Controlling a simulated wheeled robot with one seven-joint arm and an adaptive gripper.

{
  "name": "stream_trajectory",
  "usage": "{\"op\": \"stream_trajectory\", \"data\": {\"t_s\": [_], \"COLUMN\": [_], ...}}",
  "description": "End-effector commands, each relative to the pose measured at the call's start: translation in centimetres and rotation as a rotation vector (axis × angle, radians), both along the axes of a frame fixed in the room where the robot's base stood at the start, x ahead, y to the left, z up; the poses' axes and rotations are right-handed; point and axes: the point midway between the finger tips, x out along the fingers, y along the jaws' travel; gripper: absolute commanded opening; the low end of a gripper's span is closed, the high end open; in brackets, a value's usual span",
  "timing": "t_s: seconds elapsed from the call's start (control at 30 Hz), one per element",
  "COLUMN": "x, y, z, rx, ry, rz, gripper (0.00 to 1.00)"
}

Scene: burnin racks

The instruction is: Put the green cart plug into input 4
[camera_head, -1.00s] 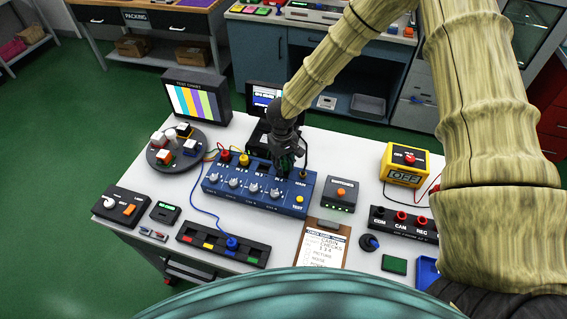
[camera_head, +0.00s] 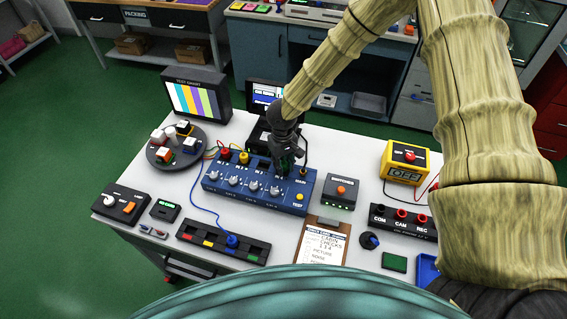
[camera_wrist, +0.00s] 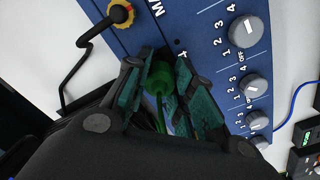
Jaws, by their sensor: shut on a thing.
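The green plug (camera_wrist: 159,82) is between the fingers of my gripper (camera_wrist: 160,88) in the wrist view, with its green cable trailing back toward the palm. My gripper (camera_head: 285,163) is shut on it, over the top right of the blue input box (camera_head: 222,190). The plug's front end is at the box's top face beside the printed number 4 (camera_wrist: 181,54). My fingers hide the socket, so I cannot tell how deep the plug sits. In the head view the plug is mostly hidden by my gripper.
Red (camera_head: 225,154) and yellow (camera_head: 244,158) plugs stand in the box's left inputs. A black plug (camera_head: 303,172) is in the MAIN socket to the right. A blue plug (camera_head: 232,241) stands in the black holder strip (camera_head: 205,238) in front. A switcher box (camera_head: 341,193) stands close right.

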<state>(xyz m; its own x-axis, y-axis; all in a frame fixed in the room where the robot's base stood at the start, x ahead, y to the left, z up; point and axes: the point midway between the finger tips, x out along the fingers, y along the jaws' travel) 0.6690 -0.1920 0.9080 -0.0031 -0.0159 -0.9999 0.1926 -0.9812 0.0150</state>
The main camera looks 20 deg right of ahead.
Motion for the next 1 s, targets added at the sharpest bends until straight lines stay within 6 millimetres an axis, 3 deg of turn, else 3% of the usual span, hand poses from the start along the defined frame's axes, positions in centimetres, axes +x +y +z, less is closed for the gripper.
{"op": "stream_trajectory", "data": {"t_s": [0.7,0.73,0.83,0.87,1.0], "x": [-0.01,-0.01,-0.01,-0.01,-0.01], "y": [-0.01,-0.01,-0.01,-0.01,-0.01], "z": [-0.73,-0.73,-0.73,-0.73,-0.73], "rx": [0.0,0.0,0.0,0.0,0.0], "ry": [0.0,0.0,0.0,0.0,0.0], "rz": [-0.001,-0.001,-0.001,-0.001,-0.001], "gripper": [0.02,0.26,0.44,0.49,0.49]}}
